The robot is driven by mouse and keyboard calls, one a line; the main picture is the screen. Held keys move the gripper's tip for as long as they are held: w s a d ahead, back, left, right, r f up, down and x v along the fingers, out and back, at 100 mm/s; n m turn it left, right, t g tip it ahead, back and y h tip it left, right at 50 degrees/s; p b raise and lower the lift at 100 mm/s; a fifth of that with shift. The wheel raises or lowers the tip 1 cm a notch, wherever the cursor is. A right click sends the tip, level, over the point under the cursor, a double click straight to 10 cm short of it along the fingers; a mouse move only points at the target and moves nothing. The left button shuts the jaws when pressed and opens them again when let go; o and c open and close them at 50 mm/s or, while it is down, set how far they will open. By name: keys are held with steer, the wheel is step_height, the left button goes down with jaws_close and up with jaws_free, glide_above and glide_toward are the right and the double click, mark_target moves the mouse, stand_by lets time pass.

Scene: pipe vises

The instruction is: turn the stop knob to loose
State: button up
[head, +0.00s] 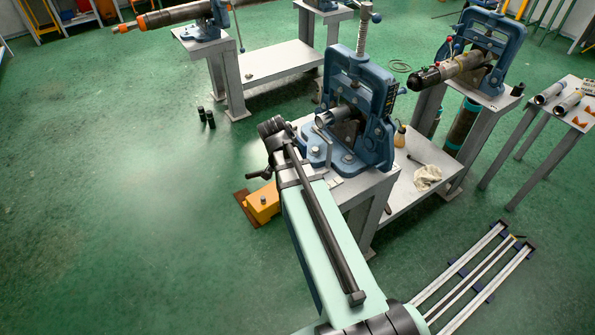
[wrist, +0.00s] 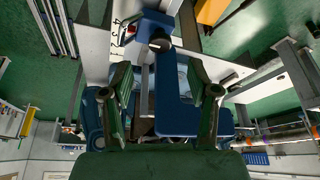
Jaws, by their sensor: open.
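A blue pipe vise (head: 350,110) stands on a grey bench in the middle of the head view, with a short grey pipe (head: 333,117) at its jaws. In the wrist view a small dark round knob (wrist: 159,41) sits on a blue part at top centre, beside black marks on a pale plate (wrist: 122,32). It looks like the stop knob; its setting cannot be read. My gripper (wrist: 163,92) is open and empty. Its two dark green fingers stand apart, left and right below the knob in the picture, with blue vise parts showing between them.
A yellow block (head: 263,203) lies on the floor left of the bench. A bottle (head: 400,135) and a white rag (head: 427,177) are on the lower shelf to the right. Other vises (head: 478,50) stand behind.

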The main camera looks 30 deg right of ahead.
steer(key=shift+p+x, duration=0.7)
steer(key=shift+x, duration=2.65)
steer(key=shift+s, duration=0.1)
jaws_close()
